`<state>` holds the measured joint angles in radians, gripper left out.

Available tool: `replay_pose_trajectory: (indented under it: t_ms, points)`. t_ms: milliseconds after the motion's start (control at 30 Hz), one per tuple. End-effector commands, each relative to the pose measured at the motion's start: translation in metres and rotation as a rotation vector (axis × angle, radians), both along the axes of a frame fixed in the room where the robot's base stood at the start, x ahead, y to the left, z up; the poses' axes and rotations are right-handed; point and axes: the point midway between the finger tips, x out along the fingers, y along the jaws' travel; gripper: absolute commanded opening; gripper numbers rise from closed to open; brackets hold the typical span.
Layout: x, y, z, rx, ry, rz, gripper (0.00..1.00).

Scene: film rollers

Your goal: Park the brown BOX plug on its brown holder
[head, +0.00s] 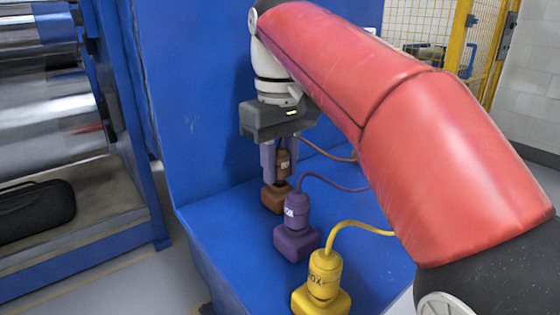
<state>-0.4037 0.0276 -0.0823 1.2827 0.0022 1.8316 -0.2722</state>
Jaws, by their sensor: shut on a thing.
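The brown BOX plug (283,164) is upright between the purple-grey fingers of my gripper (281,160), which is shut on it and points down. A brown cable (325,151) runs from it to the right. The brown holder (274,198) sits on the blue surface directly below the plug. A dark section shows between the plug's brown body and the holder; I cannot tell whether the plug rests in the holder. The left finger hides part of the plug, and the purple plug in front hides part of the holder.
A purple plug (296,212) stands on its purple holder (297,243) just in front. A yellow plug (325,272) stands on a yellow holder (320,301) nearer still. A blue wall (200,100) rises behind. Steel rollers (45,95) are at left. The blue surface (225,235) is clear left of the holders.

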Motion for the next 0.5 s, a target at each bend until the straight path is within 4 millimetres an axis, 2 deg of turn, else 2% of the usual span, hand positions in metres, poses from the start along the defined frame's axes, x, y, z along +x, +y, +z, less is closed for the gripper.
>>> replay_pose_trajectory:
  t_ms: [500]
  points:
    - [0.0001,0.0003,-0.0028,0.000,0.000,0.000,0.00]
